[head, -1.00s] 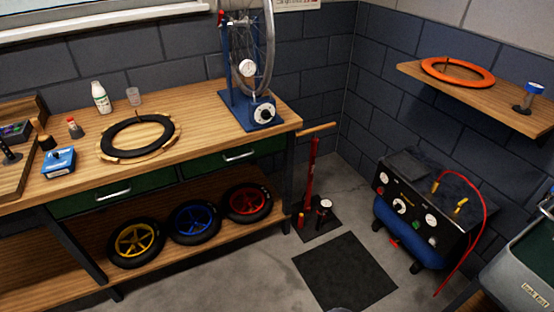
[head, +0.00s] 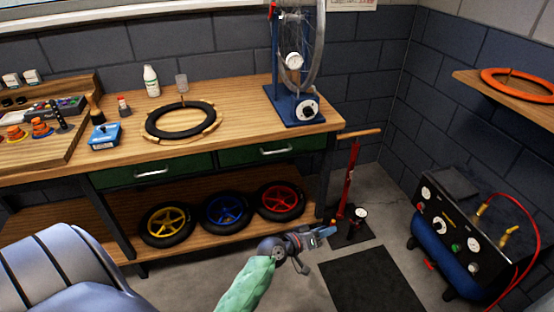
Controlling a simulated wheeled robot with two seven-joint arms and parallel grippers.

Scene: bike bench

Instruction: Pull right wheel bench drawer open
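The wooden wheel bench (head: 240,115) has two green drawers under its top. The right drawer (head: 238,157) has a silver bar handle (head: 275,151) and looks shut, with its front flush under the top. The left drawer (head: 118,175) also looks shut, with its own handle (head: 150,173). My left gripper (head: 326,235) is at the end of a green-sleeved forearm, in front of the bench, low and right of the right drawer's handle and apart from it. Its fingers are small and seen side-on, so their opening is unclear. My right gripper is out of view.
Three small wheels with yellow (head: 167,225), blue (head: 227,209) and red (head: 281,200) rims lie on the lower shelf. A red floor pump (head: 348,185) stands by the bench's right end. A black mat (head: 372,280) and compressor (head: 455,235) are at right.

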